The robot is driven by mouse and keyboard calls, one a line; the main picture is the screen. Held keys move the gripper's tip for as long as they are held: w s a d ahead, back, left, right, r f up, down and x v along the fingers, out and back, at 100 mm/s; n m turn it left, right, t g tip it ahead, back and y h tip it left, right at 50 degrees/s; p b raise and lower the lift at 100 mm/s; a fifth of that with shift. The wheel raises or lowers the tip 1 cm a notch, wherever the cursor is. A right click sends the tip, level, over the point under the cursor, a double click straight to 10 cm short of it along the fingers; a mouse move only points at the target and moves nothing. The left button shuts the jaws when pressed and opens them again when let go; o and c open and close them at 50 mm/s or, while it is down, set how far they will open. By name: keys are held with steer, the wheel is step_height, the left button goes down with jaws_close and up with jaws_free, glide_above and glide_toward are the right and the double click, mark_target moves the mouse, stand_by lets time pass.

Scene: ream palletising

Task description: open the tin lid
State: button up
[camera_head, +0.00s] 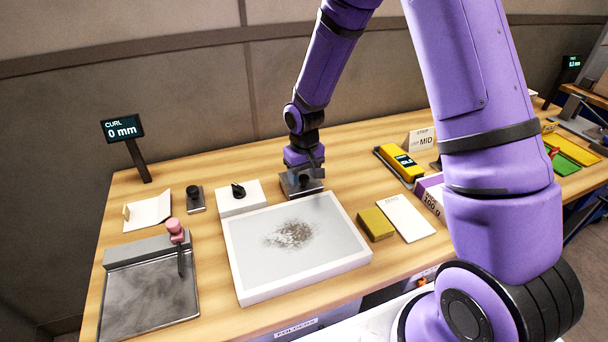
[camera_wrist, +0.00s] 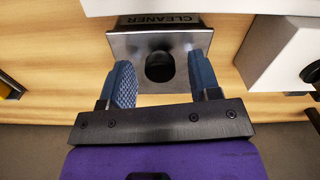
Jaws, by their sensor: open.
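The tin (camera_head: 289,187) is a low metallic box at the back middle of the table, partly hidden by my gripper (camera_head: 304,172). In the wrist view the tin (camera_wrist: 125,43) has a shiny top with a round black knob (camera_wrist: 160,67) in its middle and a CLEANER label (camera_wrist: 160,19) on one side. The lid appears to be on the tin. My gripper also shows in the wrist view (camera_wrist: 163,76), open, with one blue finger on each side of the knob. Gaps show between the fingers and the knob. I cannot tell the fingertips' height over the lid.
A white box with a black knob (camera_head: 232,203) stands just left of the tin. A white-framed grey panel (camera_head: 245,262) with a dark smudge lies in front. A yellow-green block (camera_head: 376,224) and a white pad (camera_head: 405,219) are at right. A yellow device (camera_head: 395,160) lies farther back.

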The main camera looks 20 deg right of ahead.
jaws_close()
